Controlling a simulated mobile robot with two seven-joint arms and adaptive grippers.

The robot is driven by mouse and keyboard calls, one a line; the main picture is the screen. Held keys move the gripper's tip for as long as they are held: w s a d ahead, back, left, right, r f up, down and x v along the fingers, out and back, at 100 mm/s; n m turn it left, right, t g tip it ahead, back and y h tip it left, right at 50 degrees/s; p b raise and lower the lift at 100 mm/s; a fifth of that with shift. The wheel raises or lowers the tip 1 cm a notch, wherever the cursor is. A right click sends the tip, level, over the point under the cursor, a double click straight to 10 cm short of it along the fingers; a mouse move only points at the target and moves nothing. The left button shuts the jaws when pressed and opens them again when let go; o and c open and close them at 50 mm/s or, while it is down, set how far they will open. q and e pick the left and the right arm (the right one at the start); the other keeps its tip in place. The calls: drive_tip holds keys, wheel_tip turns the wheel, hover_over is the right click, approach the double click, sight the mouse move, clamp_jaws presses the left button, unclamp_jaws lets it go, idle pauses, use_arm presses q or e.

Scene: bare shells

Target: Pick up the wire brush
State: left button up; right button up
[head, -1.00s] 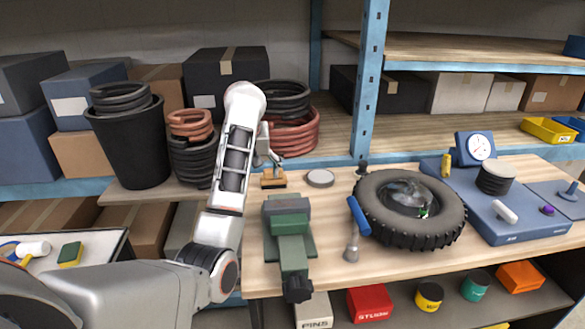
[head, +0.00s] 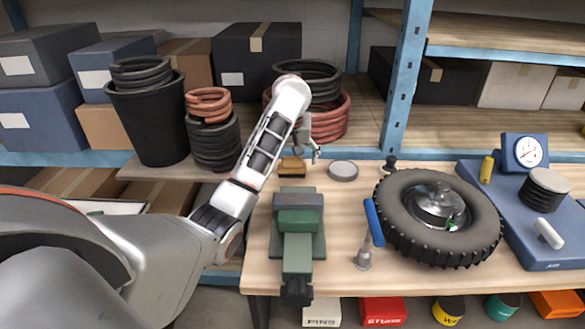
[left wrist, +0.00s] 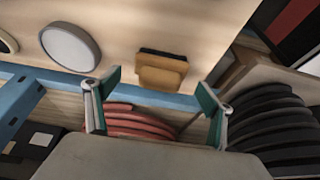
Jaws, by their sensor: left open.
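The wire brush (head: 292,167) is a small tan wooden block with a dark strip, lying on the workbench behind the green vise. In the left wrist view the brush (left wrist: 163,74) shows between and beyond the fingertips, with its dark strip along one side. My left gripper (head: 313,150) is up and slightly right of the brush in the head view, apart from it. In the left wrist view the gripper (left wrist: 158,88) is open and empty, its green-padded fingers spread wide. My right gripper is not in view.
The green vise (head: 298,228) stands in front of the brush. A round grey disc (head: 343,171) lies to its right. A tire (head: 440,217) and a blue-handled tool (head: 371,228) are farther right. Coiled hoses (head: 330,118) and a black bin (head: 148,118) stand behind on the shelf.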

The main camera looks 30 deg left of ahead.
sight(292, 157)
use_arm(q)
drive_tip(key=shift+x, duration=1.15)
drive_tip(key=c, duration=1.2)
drive_tip(key=shift+c, duration=0.2)
drive_tip(key=shift+r, duration=0.1)
wheel_tip(292, 157, up, 20)
drive_tip(key=o, duration=0.4)
drive_tip(key=shift+c, duration=1.1)
